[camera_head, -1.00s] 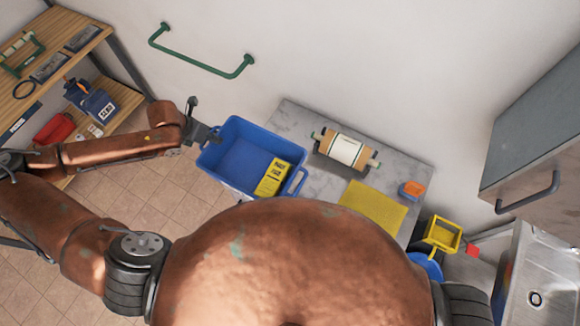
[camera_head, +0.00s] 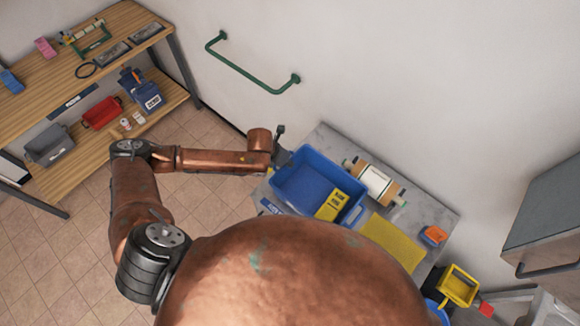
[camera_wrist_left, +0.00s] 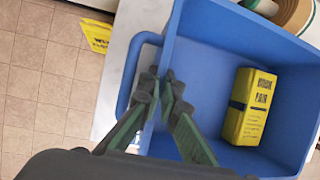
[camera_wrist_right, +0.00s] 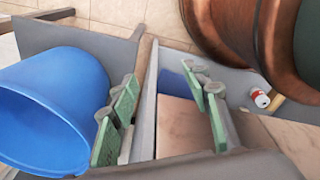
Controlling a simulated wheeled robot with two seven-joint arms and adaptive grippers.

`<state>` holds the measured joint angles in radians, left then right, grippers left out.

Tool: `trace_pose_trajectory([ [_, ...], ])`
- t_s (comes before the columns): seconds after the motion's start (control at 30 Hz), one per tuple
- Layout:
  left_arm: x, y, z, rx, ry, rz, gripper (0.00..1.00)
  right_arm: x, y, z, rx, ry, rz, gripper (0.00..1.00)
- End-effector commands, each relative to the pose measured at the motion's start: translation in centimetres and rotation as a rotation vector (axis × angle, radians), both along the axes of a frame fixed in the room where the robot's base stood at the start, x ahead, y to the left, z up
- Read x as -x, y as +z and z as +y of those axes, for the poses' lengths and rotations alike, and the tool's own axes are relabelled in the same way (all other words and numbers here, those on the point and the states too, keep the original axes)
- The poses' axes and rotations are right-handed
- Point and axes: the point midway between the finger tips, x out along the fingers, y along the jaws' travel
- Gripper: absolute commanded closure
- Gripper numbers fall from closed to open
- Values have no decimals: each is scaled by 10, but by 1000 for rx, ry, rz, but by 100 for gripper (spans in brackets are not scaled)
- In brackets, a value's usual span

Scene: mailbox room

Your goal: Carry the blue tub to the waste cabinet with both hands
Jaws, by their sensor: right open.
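The blue tub (camera_head: 290,188) is over the grey worktop in the head view; I cannot tell whether it rests there. A yellow box with black lettering (camera_head: 331,205) is inside it, also in the left wrist view (camera_wrist_left: 249,107). My left gripper (camera_head: 282,157) is at the tub's left end. In the left wrist view its fingertips (camera_wrist_left: 163,84) close on the tub's rim beside the blue handle (camera_wrist_left: 130,75). My right gripper (camera_wrist_right: 160,98) is open and empty in the right wrist view, near a blue bucket (camera_wrist_right: 45,110); the head view hides it. I cannot identify the waste cabinet.
A wooden shelf (camera_head: 60,75) stands left. A green rail (camera_head: 250,78) is on the wall. A grey wall cabinet (camera_head: 550,215) is right. Tiled floor lies left.

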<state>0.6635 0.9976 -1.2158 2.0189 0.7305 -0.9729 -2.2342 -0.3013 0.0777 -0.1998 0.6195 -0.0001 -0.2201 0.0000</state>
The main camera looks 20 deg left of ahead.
Motion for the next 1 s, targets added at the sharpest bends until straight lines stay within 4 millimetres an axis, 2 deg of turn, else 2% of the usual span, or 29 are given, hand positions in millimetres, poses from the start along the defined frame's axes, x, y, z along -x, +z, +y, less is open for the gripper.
trace_pose_trajectory([
  [0.17,-2,-8,-11,8,0,-1,100,-1,3,-1,1,1,-1,56],
  [0.4,-3,-33,-9,7,0,-3,100,-2,15,-3,3,2,-2,56],
  [0.67,-3,-37,-9,5,-1,-3,100,-2,15,-4,4,2,-2,56],
  [0.7,-1,-39,-7,-1,-1,1,95,-2,15,-4,4,2,-2,56],
  [0.9,-1,-39,-7,-1,-1,1,81,-2,15,-4,4,2,-2,56],
  [1.0,-1,-39,-7,-1,-1,1,78,-2,15,-3,4,2,-2,56],
])
